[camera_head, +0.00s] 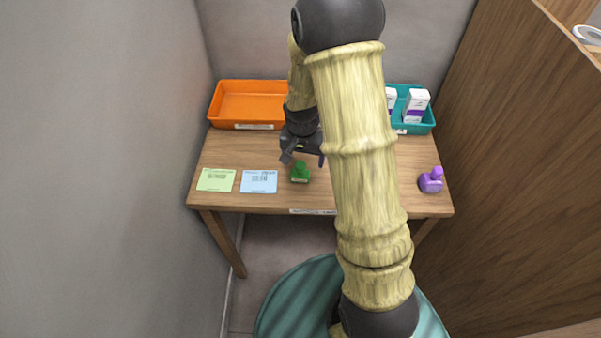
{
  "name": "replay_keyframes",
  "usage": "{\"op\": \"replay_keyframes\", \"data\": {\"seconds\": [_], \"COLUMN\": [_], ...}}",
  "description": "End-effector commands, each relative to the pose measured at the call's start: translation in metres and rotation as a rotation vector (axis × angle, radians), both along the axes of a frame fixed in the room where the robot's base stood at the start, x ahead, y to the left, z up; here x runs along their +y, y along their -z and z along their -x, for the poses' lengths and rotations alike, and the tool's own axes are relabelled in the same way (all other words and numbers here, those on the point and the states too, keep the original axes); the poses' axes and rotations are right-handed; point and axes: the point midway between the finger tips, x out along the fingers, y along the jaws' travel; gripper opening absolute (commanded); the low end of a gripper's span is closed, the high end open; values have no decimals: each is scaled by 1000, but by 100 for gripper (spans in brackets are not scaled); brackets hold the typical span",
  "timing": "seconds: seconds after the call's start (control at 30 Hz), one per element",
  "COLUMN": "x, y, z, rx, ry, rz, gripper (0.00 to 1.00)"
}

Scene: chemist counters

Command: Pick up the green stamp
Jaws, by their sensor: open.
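The green stamp (300,173) stands on the wooden table near its front edge, right of the blue card. My gripper (303,160) is open, with its fingers pointing down just behind and above the stamp. The fingers look apart from the stamp, though the exact height gap is hard to judge from this view. My arm crosses the middle of the picture and hides part of the table to the right of the stamp.
A green card (216,180) and a blue card (259,182) lie left of the stamp. A purple stamp (431,180) stands at the right. An orange tray (247,83) and a teal tray (427,124) with white boxes (416,104) are at the back. A wooden panel (505,150) bounds the right.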

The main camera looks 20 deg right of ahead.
Motion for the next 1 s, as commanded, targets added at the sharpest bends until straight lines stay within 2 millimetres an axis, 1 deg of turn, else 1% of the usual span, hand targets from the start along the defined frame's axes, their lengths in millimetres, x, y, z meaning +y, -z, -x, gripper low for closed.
{"op": "replay_keyframes", "data": {"seconds": [0.17, 0.37, 0.5, 0.63, 1.0], "x": [3, 11, 8, 8, 8], "y": [8, 34, 49, 53, 53], "z": [1, 3, 1, 0, 0], "rx": [2, 5, 3, -1, -1], "ry": [-2, -2, 0, 0, 0], "rz": [0, 1, 1, 0, 0], "gripper": [78, 78, 78, 78, 78]}}
